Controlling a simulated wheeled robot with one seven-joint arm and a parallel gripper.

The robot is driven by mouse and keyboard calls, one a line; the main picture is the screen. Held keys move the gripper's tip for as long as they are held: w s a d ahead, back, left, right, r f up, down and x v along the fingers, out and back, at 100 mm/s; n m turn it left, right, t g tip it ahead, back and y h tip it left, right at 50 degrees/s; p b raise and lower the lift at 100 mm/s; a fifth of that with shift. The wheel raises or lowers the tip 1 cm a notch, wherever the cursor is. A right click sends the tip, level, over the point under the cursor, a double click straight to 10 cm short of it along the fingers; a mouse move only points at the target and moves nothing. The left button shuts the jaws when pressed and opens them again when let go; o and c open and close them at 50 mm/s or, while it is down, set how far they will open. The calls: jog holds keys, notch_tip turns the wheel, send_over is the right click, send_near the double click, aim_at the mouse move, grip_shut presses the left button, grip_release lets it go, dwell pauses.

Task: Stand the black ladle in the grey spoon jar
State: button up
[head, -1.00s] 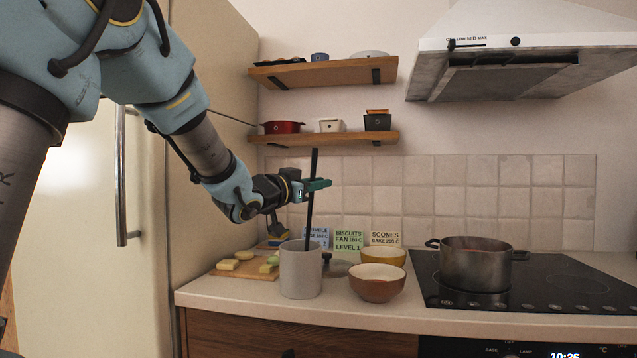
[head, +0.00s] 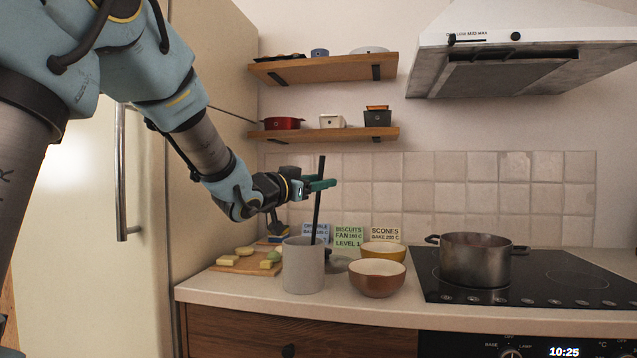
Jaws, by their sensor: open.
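The black ladle (head: 318,200) stands in the grey spoon jar (head: 303,268) on the counter. Its handle rises above the rim and leans slightly right; its lower end is hidden inside the jar. My gripper (head: 320,184) is open at the upper part of the handle, with its green fingers level beside it. I cannot tell whether a finger touches the handle.
A brown bowl (head: 377,278) stands just right of the jar, with a yellow bowl (head: 384,251) behind it. A board (head: 246,267) with pale pieces lies to the left. Recipe cards (head: 349,236) stand behind. A pot (head: 474,260) sits on the black hob (head: 560,281) at right.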

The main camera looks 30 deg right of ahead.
jog(key=b+v, duration=0.2)
jog(key=v, duration=0.8)
jog(key=shift+s+a, duration=0.15)
jog(key=shift+a, duration=0.2)
jog(key=w+a+f+n+t+y+p, duration=0.1)
jog(key=w+a+f+n+y+p, duration=0.2)
jog(key=a, duration=0.4)
jog(key=w+a+f+n+t+y+p, duration=0.1)
jog(key=w+a+f+n+y, duration=0.2)
jog(key=a+f+y, duration=0.25)
jog(key=w+a+f+n+t+y+p, duration=0.25)
jog(key=a+f+y, duration=0.2)
jog(key=a, duration=0.35)
jog(key=s+a+f+n+g+y+p, duration=0.2)
jog(key=s+a+f+n+g, duration=0.1)
jog(key=s+a+f+g, duration=0.2)
jog(key=s+a+f+n+g+y+p, duration=0.1)
jog(key=s+a+f+n+g+y, duration=0.1)
jog(key=s+a+f, duration=0.4)
jog(key=s+a+n+g, duration=0.1)
jog(key=s+a+g, duration=0.1)
jog(key=s+a, duration=0.2)
jog(key=shift+s+g+y+p, duration=0.3)
jog(key=shift+s+g+p, duration=0.05)
jog(key=shift+s, duration=0.4)
